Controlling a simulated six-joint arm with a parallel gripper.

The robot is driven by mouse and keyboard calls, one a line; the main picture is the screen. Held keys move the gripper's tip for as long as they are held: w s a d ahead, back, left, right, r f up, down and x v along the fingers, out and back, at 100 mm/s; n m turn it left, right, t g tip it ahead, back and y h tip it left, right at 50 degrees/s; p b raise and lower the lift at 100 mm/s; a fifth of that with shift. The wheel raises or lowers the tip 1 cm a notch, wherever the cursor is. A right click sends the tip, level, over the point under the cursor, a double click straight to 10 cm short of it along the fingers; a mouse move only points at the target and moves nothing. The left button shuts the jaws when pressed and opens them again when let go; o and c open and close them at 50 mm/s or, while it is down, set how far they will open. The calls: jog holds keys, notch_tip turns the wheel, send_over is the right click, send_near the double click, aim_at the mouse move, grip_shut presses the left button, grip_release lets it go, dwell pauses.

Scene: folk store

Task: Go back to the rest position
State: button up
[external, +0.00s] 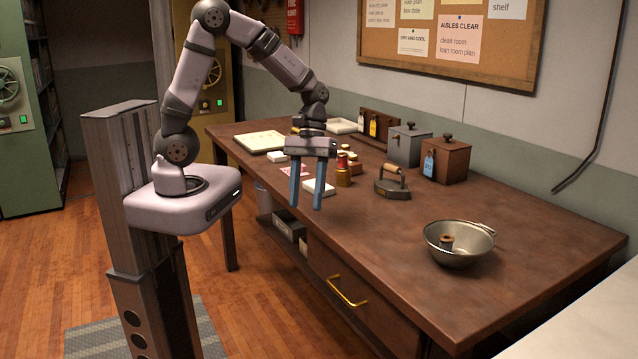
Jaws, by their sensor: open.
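My gripper (308,190) hangs over the front edge of the wooden table, pointing down. Its two blue fingers are apart, with nothing held between them. My arm is bent, with the elbow raised above its base at the left. The brown tabletop (370,235) lies behind and to the right of the gripper.
A metal bowl (455,253) with a small brown object (446,242) inside stands at the right. A flat iron (392,183), a brown box (446,160) and a grey box (408,146) stand farther back. Small items lie behind the gripper. The tabletop's front middle is clear.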

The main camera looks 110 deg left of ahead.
jog(key=s+d+f+m+y, duration=0.2)
jog(key=s+d+m+y, duration=0.2)
jog(key=d+m, duration=0.6)
jog(key=shift+s+d+m+y, duration=0.35)
jog(key=shift+s+m, duration=0.75)
jog(key=shift+m, duration=1.4)
